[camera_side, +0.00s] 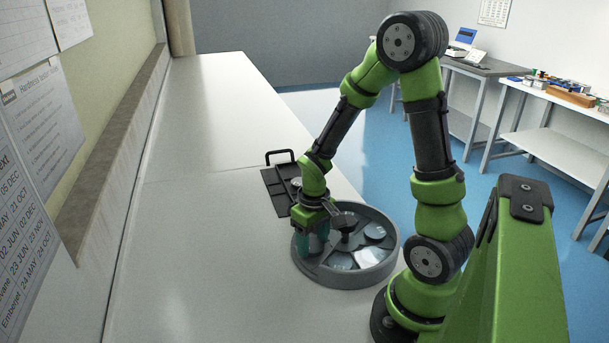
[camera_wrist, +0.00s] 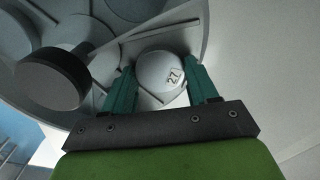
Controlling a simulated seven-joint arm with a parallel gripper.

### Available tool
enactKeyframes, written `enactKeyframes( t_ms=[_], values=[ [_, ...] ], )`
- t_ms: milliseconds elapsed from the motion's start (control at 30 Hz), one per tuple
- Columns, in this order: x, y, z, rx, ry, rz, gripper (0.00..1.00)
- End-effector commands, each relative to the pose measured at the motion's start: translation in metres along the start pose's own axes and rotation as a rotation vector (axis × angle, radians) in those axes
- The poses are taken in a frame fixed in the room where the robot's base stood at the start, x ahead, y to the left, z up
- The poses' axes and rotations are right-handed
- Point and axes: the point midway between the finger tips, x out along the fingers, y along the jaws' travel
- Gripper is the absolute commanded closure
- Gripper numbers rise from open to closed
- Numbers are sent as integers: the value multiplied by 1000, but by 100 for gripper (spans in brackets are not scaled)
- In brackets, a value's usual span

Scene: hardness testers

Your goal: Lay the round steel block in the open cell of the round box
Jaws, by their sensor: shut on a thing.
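The round box (camera_side: 340,279) is a grey drum on the white table, with divided cells and a dark central knob (camera_side: 344,222). In the wrist view the same knob (camera_wrist: 52,78) is at left. My gripper (camera_side: 316,238) points down over the box's left part in the side view. In the wrist view its two teal fingers stand either side of the round steel block (camera_wrist: 158,72), a pale disc marked 27, and are shut on it. The block is within a cell outline inside the box wall. Whether it touches the floor cannot be told. My gripper hides the block in the side view.
Other cells hold several blocks, among them a round one (camera_side: 374,231) and a pale one (camera_side: 372,256). A black tray with a handle (camera_side: 278,189) lies behind the box. The table (camera_side: 190,230) is clear at left.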

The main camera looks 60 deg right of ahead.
Motion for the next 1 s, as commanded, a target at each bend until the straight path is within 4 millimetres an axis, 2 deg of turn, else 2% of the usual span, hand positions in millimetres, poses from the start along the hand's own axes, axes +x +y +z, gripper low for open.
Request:
enactKeyframes(
  t_ms=[167,200,333,467,567,1000],
  values=[
    [9,-1,2,-15,-7,0,84],
    [9,-1,2,-18,-8,0,37],
    [10,-2,3,-24,-10,1,17],
    [5,-2,3,-27,-9,1,17],
    [-7,-2,2,-27,-4,2,16],
    [-100,-1,0,-13,1,1,16]
  ],
)
